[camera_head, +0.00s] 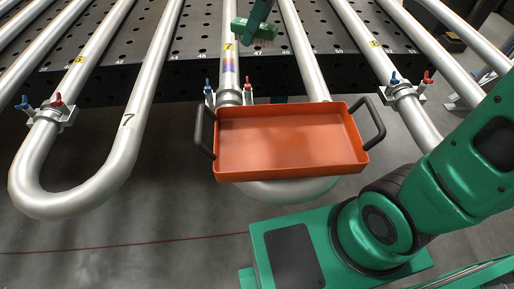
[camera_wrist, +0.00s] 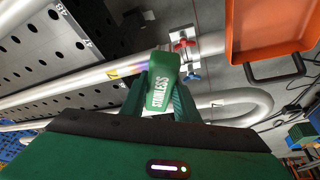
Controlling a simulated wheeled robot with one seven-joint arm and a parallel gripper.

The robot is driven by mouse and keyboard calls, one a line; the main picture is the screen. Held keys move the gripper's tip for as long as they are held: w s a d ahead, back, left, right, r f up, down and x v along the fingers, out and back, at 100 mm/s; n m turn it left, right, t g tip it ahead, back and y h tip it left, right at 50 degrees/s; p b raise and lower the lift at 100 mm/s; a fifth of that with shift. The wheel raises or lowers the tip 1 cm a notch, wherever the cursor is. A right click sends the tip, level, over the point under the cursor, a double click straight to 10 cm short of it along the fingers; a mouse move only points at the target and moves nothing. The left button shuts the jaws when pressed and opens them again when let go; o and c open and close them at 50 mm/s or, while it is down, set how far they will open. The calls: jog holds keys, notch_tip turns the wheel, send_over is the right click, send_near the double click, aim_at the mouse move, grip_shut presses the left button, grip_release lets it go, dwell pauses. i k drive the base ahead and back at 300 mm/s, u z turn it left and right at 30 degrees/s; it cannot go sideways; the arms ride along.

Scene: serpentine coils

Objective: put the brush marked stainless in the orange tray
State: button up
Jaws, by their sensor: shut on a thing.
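The green brush (camera_wrist: 160,88) has white lettering that reads STAINLESS in the wrist view. My gripper (camera_wrist: 162,95) is shut on it, with a finger on each side. In the head view the brush (camera_head: 240,29) hangs bristles down at the top, above the pipes, and my gripper (camera_head: 258,20) holds it from above right. The orange tray (camera_head: 292,144) is nearer to my body, lower in the picture, and looks empty. It also shows at the top right of the wrist view (camera_wrist: 262,45). The brush is apart from the tray.
Silver pipes (camera_head: 140,95) with U-bends run across a black perforated table (camera_head: 110,50). Clamps with red and blue handles (camera_head: 248,92) stand just behind the tray. The tray has a dark handle (camera_head: 202,131) at each end.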

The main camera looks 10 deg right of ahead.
aim_at(285, 143)
jog(key=u, duration=1.35)
jog(key=k, duration=2)
jog(key=z, duration=0.45)
jog(key=i, duration=1)
